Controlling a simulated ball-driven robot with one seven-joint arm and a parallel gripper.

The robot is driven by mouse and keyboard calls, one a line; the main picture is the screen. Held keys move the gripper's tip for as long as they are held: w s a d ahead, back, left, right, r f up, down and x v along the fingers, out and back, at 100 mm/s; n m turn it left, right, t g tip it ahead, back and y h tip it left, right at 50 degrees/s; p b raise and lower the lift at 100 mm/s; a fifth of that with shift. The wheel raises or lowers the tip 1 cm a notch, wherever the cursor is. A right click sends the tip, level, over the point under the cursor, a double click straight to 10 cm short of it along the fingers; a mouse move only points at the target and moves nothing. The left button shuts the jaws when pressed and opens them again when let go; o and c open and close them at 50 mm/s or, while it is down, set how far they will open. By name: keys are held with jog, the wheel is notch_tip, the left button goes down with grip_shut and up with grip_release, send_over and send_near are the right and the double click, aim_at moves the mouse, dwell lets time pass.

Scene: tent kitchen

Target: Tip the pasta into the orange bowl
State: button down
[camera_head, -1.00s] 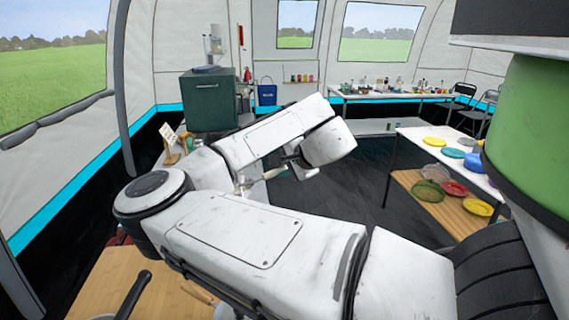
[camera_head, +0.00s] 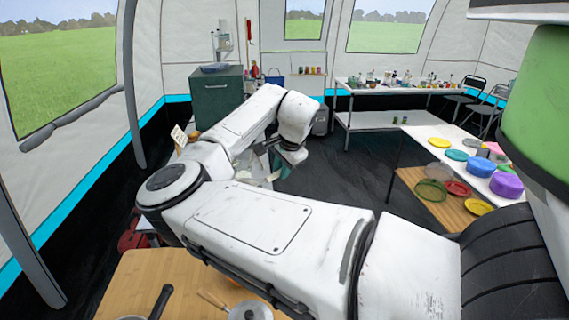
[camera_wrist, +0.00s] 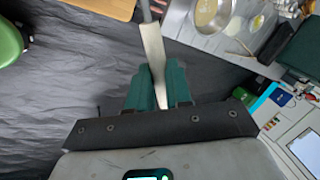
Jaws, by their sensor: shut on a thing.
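My gripper (camera_wrist: 158,66) has teal fingers in the wrist view. They are shut on a pale, flat handle (camera_wrist: 151,42) that runs up to a darker grey part at the top edge. What the handle belongs to is cut off by the frame. In the head view my own arm mostly hides the gripper. A round metal pan or bowl (camera_wrist: 198,18) with a pale yellowish inside stands on a grey surface at the upper right of the wrist view. I cannot tell whether it holds pasta.
A wooden table (camera_head: 150,275) at the lower left of the head view carries a black-handled pan (camera_head: 160,302) and a metal lid (camera_head: 250,311). A dark green box (camera_head: 217,98) stands behind my arm. A white table (camera_head: 425,134) with coloured dishes is at right. Dark floor lies between.

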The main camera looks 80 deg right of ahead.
jog(key=shift+w+d+r+g+y+p, duration=0.2)
jog(key=shift+w+r+g+y+p, duration=0.25)
jog(key=shift+p, duration=0.65)
jog(key=shift+w+d+r+g+y+p, duration=0.2)
jog(key=shift+r+g+p, duration=0.3)
jog(key=shift+p, duration=0.6)
jog(key=shift+w+d+r+g+y, duration=0.2)
jog(key=shift+w+g+y, duration=0.15)
jog(key=shift+g, duration=0.3)
jog(key=shift+w+d+r+g+y, duration=0.2)
jog(key=shift+w+d+g+y, duration=0.1)
jog(key=shift+w+g, duration=0.3)
jog(key=shift+w+d+r+g+y, duration=0.2)
jog(key=shift+w+g+y, duration=0.1)
jog(key=shift+g, duration=0.4)
jog(key=shift+a, duration=0.1)
